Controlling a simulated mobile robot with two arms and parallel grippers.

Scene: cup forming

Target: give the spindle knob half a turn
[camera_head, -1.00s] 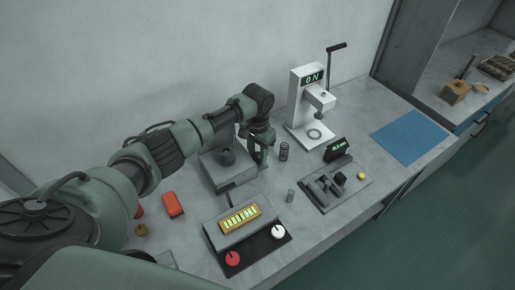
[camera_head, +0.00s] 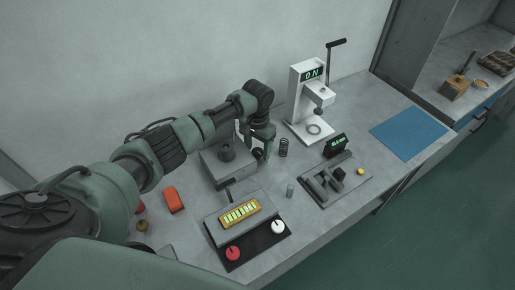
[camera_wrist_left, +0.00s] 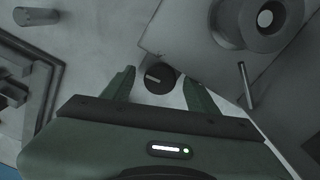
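The spindle knob (camera_wrist_left: 160,78) is a small dark round knob with a pale index line, seen in the left wrist view. In the head view it is a dark bit (camera_head: 258,153) at the right side of the grey block fixture (camera_head: 222,174), partly hidden by my gripper. My left gripper (camera_wrist_left: 158,76) points down over the knob. Its two green fingers are spread on either side of it, with a visible gap on each side, so it is open. In the head view the left gripper (camera_head: 259,146) is beside the fixture. My right gripper is not in view.
A dark spring (camera_head: 283,148) and a small grey cylinder (camera_head: 290,190) stand close to the right. A white press (camera_head: 306,105) stands behind. A gauge plate (camera_head: 350,187), a control panel with red and white knobs (camera_head: 258,246) and an orange box (camera_head: 174,202) lie around.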

